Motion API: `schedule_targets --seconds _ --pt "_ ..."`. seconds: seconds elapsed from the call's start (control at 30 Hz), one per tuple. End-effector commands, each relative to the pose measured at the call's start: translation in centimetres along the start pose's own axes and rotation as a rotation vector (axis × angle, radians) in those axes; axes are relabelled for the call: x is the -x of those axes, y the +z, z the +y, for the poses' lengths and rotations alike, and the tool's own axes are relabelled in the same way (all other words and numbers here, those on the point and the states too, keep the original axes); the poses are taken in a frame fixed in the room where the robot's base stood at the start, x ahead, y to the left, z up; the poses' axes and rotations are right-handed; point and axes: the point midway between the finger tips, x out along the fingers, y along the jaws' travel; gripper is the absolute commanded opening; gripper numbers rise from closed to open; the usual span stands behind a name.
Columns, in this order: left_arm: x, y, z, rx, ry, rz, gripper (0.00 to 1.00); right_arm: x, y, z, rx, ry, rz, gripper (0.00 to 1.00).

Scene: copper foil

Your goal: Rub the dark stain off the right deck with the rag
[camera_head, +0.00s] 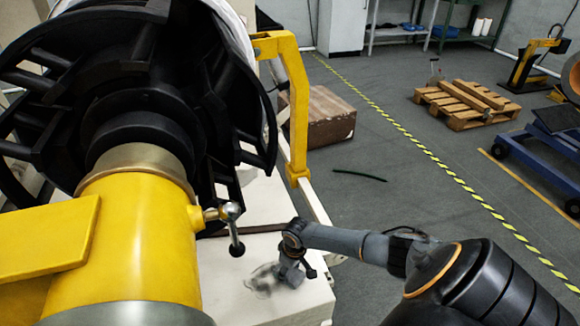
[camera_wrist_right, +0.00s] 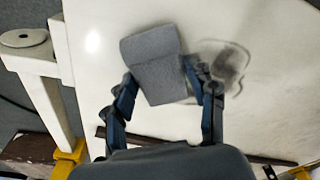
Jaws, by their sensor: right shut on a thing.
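The right deck (camera_head: 298,310) is a white flat surface at the lower middle of the head view; it fills most of the right wrist view (camera_wrist_right: 270,120). The dark stain (camera_head: 260,284) is a smudged grey patch with curved streaks on it, also in the wrist view (camera_wrist_right: 228,64). My right gripper (camera_head: 296,268) is low over the deck, just right of the stain. In the wrist view it is shut on the grey folded rag (camera_wrist_right: 153,62). The rag lies beside the stain; whether it touches the deck is unclear. My left gripper is out of view.
A large black reel on a yellow shaft (camera_head: 130,235) fills the left. A handle with a black knob (camera_head: 235,230) juts near the deck. A yellow bracket (camera_head: 298,120) rises behind it. A brown box (camera_head: 325,118) and pallet (camera_head: 465,105) stand on the floor.

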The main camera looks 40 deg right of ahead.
Motion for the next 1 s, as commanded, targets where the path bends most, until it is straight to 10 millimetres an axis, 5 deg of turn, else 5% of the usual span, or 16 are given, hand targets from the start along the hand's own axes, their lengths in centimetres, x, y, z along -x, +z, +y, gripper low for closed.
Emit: schedule_targets --seconds 0.33,1.0 --pt "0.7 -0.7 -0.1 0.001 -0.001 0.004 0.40 0.0 -0.8 0.0 0.000 -0.003 0.003 0.31" --pt "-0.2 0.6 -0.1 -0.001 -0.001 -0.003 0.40 -0.5 -3.1 -3.6 0.001 -0.005 0.003 0.31"
